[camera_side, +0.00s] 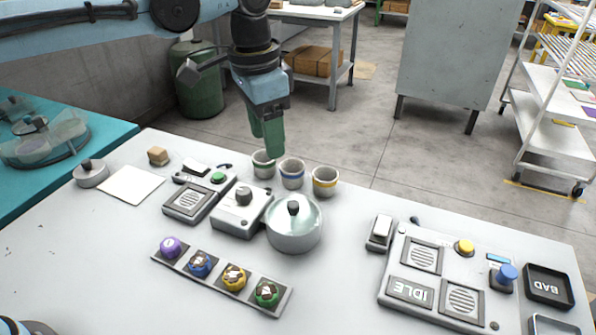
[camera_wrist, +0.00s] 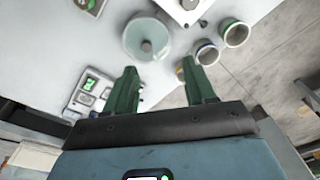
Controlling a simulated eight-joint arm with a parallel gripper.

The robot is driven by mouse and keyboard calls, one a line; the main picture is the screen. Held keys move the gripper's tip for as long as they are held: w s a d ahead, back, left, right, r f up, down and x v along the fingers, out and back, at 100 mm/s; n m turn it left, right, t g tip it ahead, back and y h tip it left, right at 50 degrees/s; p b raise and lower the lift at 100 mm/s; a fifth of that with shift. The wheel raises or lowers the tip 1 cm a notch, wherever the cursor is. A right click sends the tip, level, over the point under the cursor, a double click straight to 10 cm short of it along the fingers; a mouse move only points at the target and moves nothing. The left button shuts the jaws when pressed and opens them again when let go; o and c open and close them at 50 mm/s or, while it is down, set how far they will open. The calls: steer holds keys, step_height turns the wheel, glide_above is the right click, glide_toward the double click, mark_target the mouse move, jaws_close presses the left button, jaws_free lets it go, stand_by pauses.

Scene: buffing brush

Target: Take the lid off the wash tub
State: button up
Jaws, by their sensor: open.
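The wash tub (camera_side: 294,241) is a round grey metal pot on the white table, right of the middle devices in the side view. Its pale, glassy lid (camera_side: 310,215) with a dark knob (camera_side: 293,208) sits on top. In the wrist view the lid (camera_wrist: 134,37) and its knob (camera_wrist: 147,46) lie just beyond the fingertips. My gripper (camera_side: 268,143) has green fingers and hangs above the table, higher than the tub and apart from it. In the wrist view my gripper (camera_wrist: 162,80) is open, with nothing between the fingers.
Three cups with green (camera_side: 263,164), blue (camera_side: 291,174) and yellow (camera_side: 324,182) bands stand close behind the tub. A grey knob box (camera_side: 238,217) stands close on its left. A strip of coloured pieces (camera_side: 222,277) lies in front.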

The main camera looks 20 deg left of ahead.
mark_target(293, 204)
steer(key=shift+m+g, duration=0.5)
steer(key=shift+m, duration=0.1)
steer(key=d+f, duration=0.1)
steer(key=f, duration=0.3)
steer(key=d+f, duration=0.1)
steer(key=f, duration=0.4)
steer(key=d+f, duration=0.2)
steer(key=f, duration=0.2)
steer(key=shift+w+f, duration=0.25)
steer(key=shift+w, duration=0.05)
jaws_close()
